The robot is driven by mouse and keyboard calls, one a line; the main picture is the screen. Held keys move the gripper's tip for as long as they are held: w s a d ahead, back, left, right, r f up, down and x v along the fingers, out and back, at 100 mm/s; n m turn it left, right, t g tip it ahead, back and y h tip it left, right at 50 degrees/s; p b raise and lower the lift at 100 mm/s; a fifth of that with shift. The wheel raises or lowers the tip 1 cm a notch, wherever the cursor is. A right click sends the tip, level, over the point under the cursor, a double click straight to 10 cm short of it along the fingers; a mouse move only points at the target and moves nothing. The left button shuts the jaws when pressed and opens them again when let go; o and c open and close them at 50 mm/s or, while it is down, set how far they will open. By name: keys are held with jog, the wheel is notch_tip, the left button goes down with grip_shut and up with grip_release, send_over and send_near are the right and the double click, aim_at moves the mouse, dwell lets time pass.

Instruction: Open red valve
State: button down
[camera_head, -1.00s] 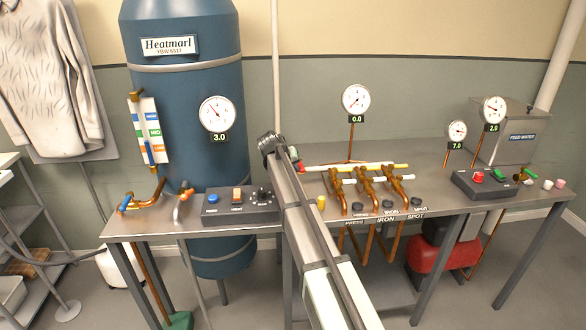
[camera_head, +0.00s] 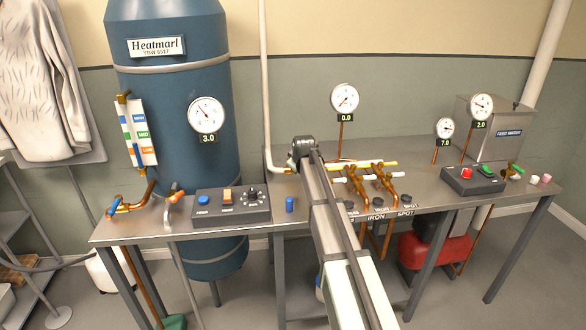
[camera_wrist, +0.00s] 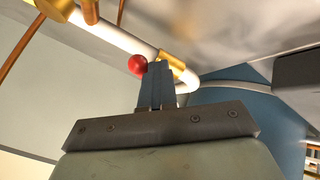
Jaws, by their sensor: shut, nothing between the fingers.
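A red ball knob (camera_wrist: 138,65) shows in the wrist view against a white pipe (camera_wrist: 118,38) with brass fittings. My gripper (camera_wrist: 158,68) is shut and empty, its fingertips just right of the red knob; I cannot tell whether they touch. In the head view my arm covers the place of this knob, and the fingers are hidden. Brass valves (camera_head: 384,180) stand on the bench right of my arm, on pipes with white and yellow parts. A short tap with a red-orange handle (camera_head: 176,196) stands at the bench's left part.
The grey bench (camera_head: 255,232) also carries a control box (camera_head: 231,205), a blue cap (camera_head: 290,204) and a box with red and green buttons (camera_head: 474,181). A blue boiler tank (camera_head: 175,90) stands behind. Gauges (camera_head: 345,97) rise at the back.

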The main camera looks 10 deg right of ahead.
jog(key=d+n+y, duration=0.1)
jog(key=w+n, duration=0.1)
jog(key=shift+d+n+y, duration=0.4)
jog(key=n+y, duration=0.1)
jog(key=w+d+n+y, duration=0.1)
jog(key=n, duration=0.1)
jog(key=shift+w+d+g, duration=0.1)
jog(key=shift+d+g, duration=0.05)
jog(key=shift+g, duration=0.25)
jog(key=shift+w+d, duration=0.45)
jog(key=shift+w, duration=0.1)
jog(key=shift+w+d, duration=0.1)
jog(key=shift+w, duration=0.1)
jog(key=shift+s, duration=0.15)
jog(key=s, duration=0.4)
jog(key=shift+s+f, duration=0.3)
jog(key=shift+s, duration=0.1)
jog(key=w+d+v, duration=0.1)
jog(key=v, duration=0.8)
jog(key=shift+r, duration=0.3)
jog(key=shift+d, duration=0.25)
